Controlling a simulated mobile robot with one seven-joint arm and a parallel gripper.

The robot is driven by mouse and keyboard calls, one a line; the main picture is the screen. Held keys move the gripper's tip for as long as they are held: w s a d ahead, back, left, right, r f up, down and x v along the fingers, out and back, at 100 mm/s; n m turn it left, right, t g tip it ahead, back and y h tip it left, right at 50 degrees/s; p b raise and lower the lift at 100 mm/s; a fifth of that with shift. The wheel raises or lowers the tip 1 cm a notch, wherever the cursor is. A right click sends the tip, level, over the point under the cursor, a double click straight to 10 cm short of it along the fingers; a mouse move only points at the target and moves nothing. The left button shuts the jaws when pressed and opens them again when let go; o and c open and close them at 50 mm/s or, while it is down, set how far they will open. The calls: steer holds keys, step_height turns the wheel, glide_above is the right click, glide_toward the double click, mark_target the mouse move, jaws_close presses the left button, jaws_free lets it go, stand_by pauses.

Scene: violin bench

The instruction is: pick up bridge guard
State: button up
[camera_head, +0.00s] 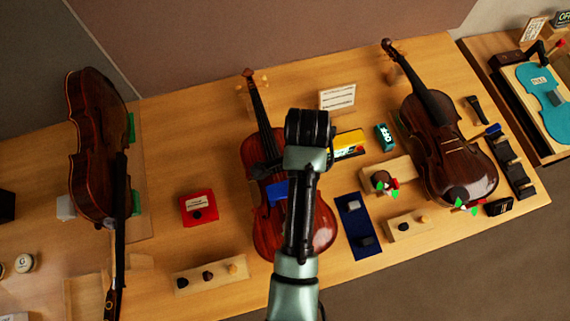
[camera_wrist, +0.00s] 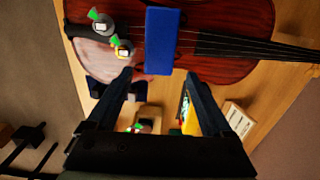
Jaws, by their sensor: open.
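The bridge guard appears to be the blue block (camera_head: 277,190) lying across the strings of the middle violin (camera_head: 262,229). In the wrist view the blue block (camera_wrist: 161,40) sits over the strings, with the dark fingerboard (camera_wrist: 250,46) to its right. My gripper (camera_wrist: 160,75) is open, its two dark fingers spread wider than the block. The fingertips appear just short of the block's lower edge in that view, and nothing is between them. In the head view my arm hides part of the middle violin's body, and the fingertips are hard to make out.
A yellow box (camera_head: 348,144), a white card (camera_head: 337,97), a dark blue mat (camera_head: 358,228) and a red box (camera_head: 198,207) surround the middle violin. Two round green-marked pieces (camera_wrist: 102,24) are on its body. Bare bench shows between items.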

steer(key=shift+s+d+f+p, duration=0.1)
steer(key=shift+f+p, duration=0.8)
steer(key=shift+f, duration=1.9)
steer(key=shift+c, duration=0.3)
jaws_close()
